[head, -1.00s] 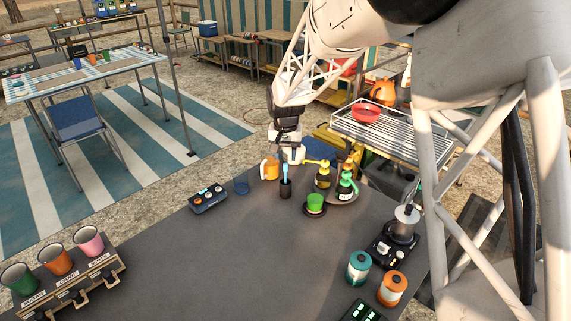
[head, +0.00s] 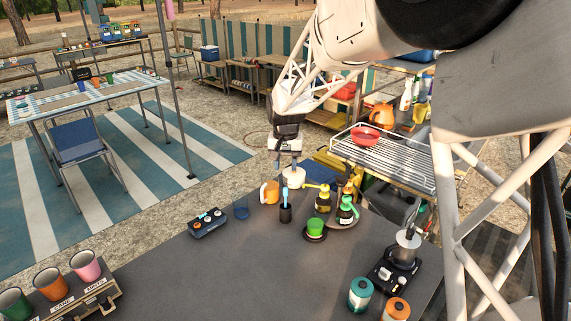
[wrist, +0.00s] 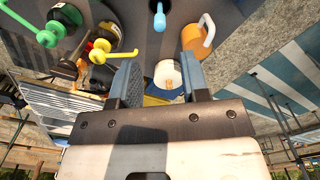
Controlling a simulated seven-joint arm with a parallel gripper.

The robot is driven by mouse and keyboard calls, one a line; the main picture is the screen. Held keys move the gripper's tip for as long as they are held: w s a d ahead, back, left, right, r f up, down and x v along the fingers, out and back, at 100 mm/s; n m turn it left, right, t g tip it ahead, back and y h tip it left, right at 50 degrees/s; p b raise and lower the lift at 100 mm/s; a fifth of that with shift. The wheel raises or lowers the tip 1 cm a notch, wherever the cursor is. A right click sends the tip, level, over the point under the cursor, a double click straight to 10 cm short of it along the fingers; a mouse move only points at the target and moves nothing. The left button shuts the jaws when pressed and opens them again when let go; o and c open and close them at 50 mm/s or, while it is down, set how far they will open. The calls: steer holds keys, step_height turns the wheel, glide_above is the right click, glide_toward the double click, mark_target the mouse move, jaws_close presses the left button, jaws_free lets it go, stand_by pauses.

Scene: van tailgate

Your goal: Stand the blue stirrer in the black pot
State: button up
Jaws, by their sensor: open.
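The blue stirrer (head: 285,193) stands roughly upright in the black pot (head: 285,213) near the far edge of the dark table.
An orange mug (head: 269,192) and a white cylindrical item (head: 294,177) stand close to the pot. A black control box (head: 207,222) lies left. The table's front middle is clear.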

stand_by(0.3)
steer(key=s+d+r+t, duration=0.1)
steer(key=s+d+r, duration=0.4)
steer(key=s, duration=0.4)
steer(key=s+d+r, duration=0.5)
steer(key=s, duration=0.4)
steer(key=s+d, duration=0.3)
steer(key=s, duration=0.9)
steer(key=s+d+f+n+t, duration=0.1)
steer(key=s+d, duration=0.3)
steer(key=s, duration=0.8)
steer(key=shift+s+d+f+t, duration=0.2)
steer(key=shift+s+f+t, duration=0.1)
steer(key=shift+s, duration=0.1)
